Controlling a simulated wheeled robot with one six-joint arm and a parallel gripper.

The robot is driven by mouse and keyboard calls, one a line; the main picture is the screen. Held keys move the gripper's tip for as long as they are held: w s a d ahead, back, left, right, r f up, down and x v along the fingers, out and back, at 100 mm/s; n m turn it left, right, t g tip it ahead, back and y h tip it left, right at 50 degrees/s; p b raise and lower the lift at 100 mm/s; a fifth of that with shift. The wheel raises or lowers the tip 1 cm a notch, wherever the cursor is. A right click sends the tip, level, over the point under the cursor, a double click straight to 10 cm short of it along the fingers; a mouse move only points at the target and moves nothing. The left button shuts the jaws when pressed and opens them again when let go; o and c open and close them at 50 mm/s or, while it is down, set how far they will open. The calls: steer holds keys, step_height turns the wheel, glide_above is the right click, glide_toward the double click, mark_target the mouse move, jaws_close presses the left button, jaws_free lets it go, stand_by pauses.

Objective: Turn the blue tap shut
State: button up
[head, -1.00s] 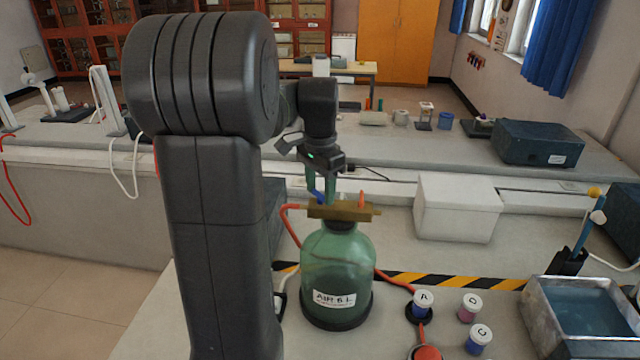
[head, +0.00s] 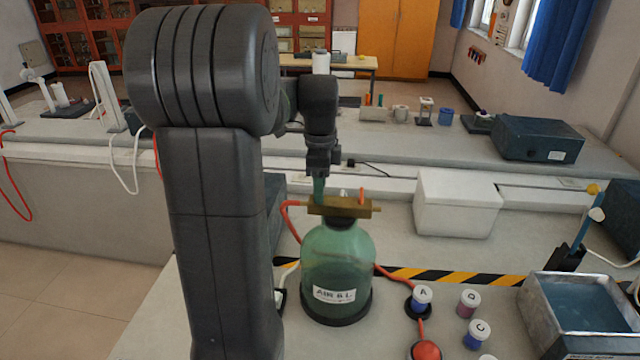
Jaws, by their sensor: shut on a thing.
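A green glass bottle (head: 338,262) with a label reading "AIR 6 L" stands on the bench. A brass bar (head: 345,208) sits across its top. My gripper (head: 319,198) points down at the left part of this bar, with its green fingers closed together on the tap there. The blue tap handle is hidden behind the fingers, so its angle cannot be seen. An orange-red tap handle (head: 361,195) stands upright on the right part of the bar.
Red hoses run from the bar's left end and beside the bottle. Small jars (head: 468,304), a red dome (head: 426,350) and a metal water tray (head: 535,308) stand at the right. A white box (head: 456,204) is behind. My arm hides the left side.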

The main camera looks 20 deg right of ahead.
steer(key=shift+m, duration=0.4)
steer(key=o, duration=1)
steer(key=shift+r, duration=0.1)
step_height(320, 180, up, 14)
steer(key=shift+f+b, duration=0.15)
steer(key=shift+b, duration=0.55)
steer(key=shift+f, duration=0.1)
step_height(320, 180, down, 14)
steer(key=shift+r+p, duration=0.1)
steer(key=shift+p, duration=0.6)
